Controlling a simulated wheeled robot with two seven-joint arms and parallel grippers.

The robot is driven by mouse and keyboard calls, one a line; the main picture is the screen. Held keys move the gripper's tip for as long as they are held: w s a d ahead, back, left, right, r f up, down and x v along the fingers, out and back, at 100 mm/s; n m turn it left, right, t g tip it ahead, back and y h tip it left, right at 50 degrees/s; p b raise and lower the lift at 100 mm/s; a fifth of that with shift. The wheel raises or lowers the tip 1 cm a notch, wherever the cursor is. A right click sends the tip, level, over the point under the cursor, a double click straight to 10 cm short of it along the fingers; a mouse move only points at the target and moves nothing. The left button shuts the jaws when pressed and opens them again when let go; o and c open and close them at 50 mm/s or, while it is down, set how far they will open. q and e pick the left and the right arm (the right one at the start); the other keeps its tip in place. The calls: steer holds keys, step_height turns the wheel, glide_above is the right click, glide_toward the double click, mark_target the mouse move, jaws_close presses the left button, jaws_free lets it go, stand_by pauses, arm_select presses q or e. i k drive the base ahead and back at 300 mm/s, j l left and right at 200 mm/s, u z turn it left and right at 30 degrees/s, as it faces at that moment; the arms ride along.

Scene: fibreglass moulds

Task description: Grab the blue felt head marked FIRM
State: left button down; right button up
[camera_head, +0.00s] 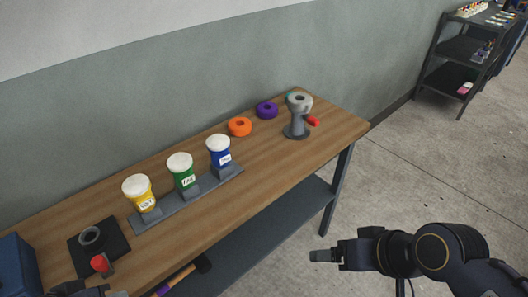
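The blue felt head (220,156) has a white top and a small white label, too small to read for certain. It stands upright at the right end of a grey rack (190,199) on the wooden bench. A green one (183,178) stands in the middle and a yellow one (141,198) at the left, both with white tops and labels. My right gripper (320,256) is empty, off the bench's front edge at lower right, well apart from the rack; its opening is unclear. My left gripper (92,292) is mostly cut off at the bottom left edge.
An orange ring (240,127), a purple ring (266,110) and a grey tool on a stand (298,114) sit right of the rack. A dark mat (116,238) with a grey ring (91,236) and a red-ended piece (99,263) lie left. A purple-handled tool (178,278) lies below.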

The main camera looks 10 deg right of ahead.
mark_target(219, 144)
steer(key=i+l+u, duration=0.1)
steer(key=l, duration=0.3)
steer(key=i+l+u, duration=0.1)
steer(key=l, duration=0.35)
steer(key=i+l+u, duration=0.1)
steer(key=i+l, duration=0.15)
steer(key=l, duration=0.2)
steer(key=i+l+u, duration=0.1)
steer(key=l, duration=0.35)
steer(key=i+l+u, duration=0.15)
steer(key=l, duration=0.3)
